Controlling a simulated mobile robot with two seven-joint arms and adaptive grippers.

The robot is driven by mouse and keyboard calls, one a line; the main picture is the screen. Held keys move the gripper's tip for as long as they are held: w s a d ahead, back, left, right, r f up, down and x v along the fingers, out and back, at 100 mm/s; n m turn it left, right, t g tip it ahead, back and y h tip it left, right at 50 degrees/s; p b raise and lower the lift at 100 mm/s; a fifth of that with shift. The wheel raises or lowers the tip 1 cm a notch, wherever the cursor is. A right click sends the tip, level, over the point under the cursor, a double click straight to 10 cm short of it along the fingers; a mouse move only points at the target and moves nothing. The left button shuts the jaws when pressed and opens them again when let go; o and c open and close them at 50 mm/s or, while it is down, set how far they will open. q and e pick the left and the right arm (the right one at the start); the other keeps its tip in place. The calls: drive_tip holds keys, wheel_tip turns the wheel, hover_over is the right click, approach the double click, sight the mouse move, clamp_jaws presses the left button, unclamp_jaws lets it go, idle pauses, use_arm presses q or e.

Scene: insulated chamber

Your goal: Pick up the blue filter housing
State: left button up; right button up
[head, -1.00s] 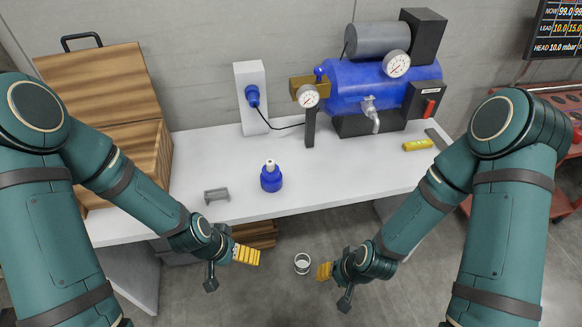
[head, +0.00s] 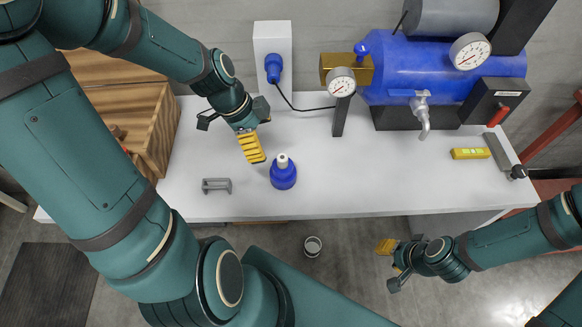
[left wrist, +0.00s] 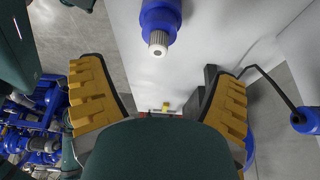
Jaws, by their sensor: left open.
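The blue filter housing (head: 283,174) stands upright on the white table, a rounded blue body with a pale neck on top. It also shows in the left wrist view (left wrist: 160,22), at the top, beyond the gap between my fingers. My left gripper (head: 252,150), with yellow finger pads, is above the table just left of and behind the housing, apart from it. It is open and empty, its fingers spread wide in the wrist view (left wrist: 160,95). My right gripper (head: 388,247) is off the table's front edge, far from the housing; its jaw gap is not clear.
A grey bracket (head: 217,185) lies left of the housing. A blue tank (head: 420,70) with gauges and a tap stands behind right. A cable runs from the white socket panel (head: 272,45). A wooden box (head: 150,125) is at left; a yellow level (head: 470,153) lies right.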

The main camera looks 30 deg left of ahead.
sight(283, 167)
use_arm(q)
drive_tip(key=b+x, duration=0.1)
drive_tip(key=x, duration=0.6)
drive_tip(key=shift+f, duration=0.15)
drive_tip(key=b+x, duration=0.1)
drive_tip(key=x, duration=0.4)
drive_tip(key=shift+f, duration=0.1)
drive_tip(key=c, duration=1.3)
drive_tip(key=shift+c, duration=0.2)
